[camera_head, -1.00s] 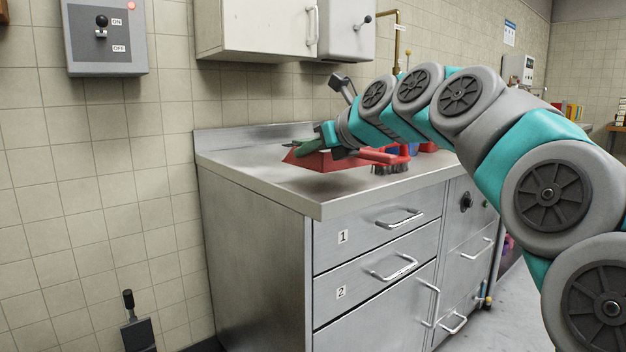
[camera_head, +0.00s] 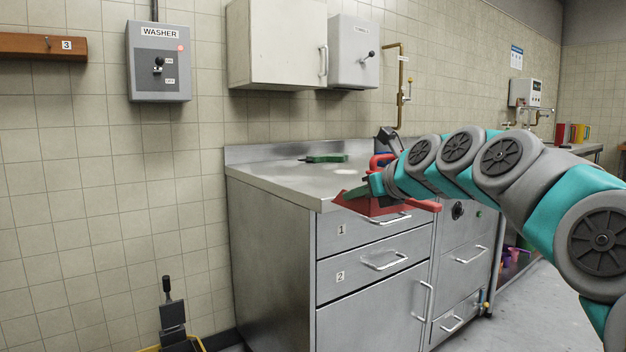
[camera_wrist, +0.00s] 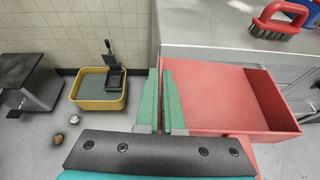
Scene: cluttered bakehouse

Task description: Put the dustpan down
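The red dustpan (camera_head: 366,205) is in the air in front of the steel counter's front edge, at the height of the top drawer. Its handle points right in the head view. In the wrist view the dustpan (camera_wrist: 230,98) fills the right middle, its tray open towards the camera and empty. My gripper (camera_wrist: 162,92) has its two green fingers close together along the dustpan's left side wall, shut on it. The wall between the fingers is mostly hidden.
The steel counter top (camera_head: 270,173) has free room at its left and front. A green tool (camera_head: 323,158) lies at its back, and a red-handled brush (camera_wrist: 277,28) sits near the edge.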

